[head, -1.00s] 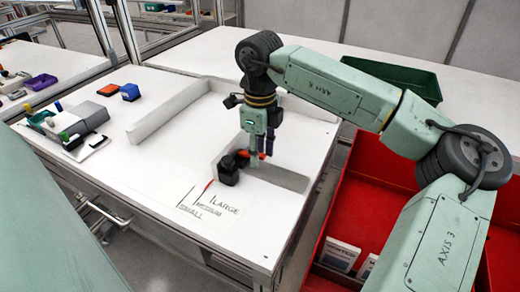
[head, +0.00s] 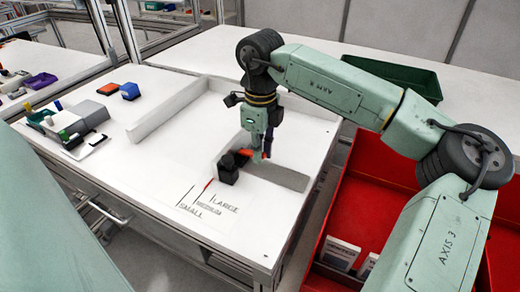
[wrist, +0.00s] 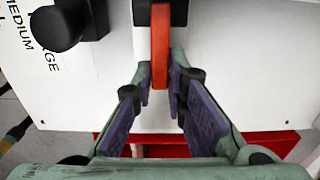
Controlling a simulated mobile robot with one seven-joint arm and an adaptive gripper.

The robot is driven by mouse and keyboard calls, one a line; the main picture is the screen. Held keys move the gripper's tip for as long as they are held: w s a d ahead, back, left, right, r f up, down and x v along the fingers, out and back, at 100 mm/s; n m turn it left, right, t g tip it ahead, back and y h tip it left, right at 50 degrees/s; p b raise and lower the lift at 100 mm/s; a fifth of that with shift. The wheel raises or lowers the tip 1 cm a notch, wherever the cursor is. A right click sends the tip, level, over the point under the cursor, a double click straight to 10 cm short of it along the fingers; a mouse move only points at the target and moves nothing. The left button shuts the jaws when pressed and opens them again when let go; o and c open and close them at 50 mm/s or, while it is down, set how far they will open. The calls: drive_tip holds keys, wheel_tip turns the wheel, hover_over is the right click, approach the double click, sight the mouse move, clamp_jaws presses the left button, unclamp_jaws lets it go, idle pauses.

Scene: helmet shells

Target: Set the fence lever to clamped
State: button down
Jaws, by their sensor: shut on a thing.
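The fence (head: 275,174) is a low light-grey wall on the white table in the head view. A black block (head: 229,167) with a knob sits at its left end. The orange-red lever (head: 245,152) sticks out from the block toward my gripper (head: 260,157). In the wrist view the lever (wrist: 160,45) runs down from a black mount at the top. Its end lies between the two purple-padded fingers of my gripper (wrist: 160,95), which are shut on it. The black knob (wrist: 57,28) shows at upper left. The fingers partly hide the lever's end in the head view.
Size marks with SMALL, MEDIUM and LARGE labels (head: 208,205) lie left of the block, with a red line by them. A second low wall (head: 168,112) stands farther back. A red bin (head: 350,215) is beside the table's right edge. Small parts lie at far left.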

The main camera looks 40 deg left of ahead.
drive_tip(key=shift+d+f+y+b, duration=0.15)
drive_tip(key=shift+f+y+b, duration=0.5)
drive_tip(key=shift+b, duration=0.6)
drive_tip(key=shift+d+f+g+y+b, duration=0.1)
drive_tip(key=shift+g+y+b, duration=0.2)
drive_tip(key=shift+y+b, duration=0.55)
drive_tip(key=c, duration=1.6)
unclamp_jaws()
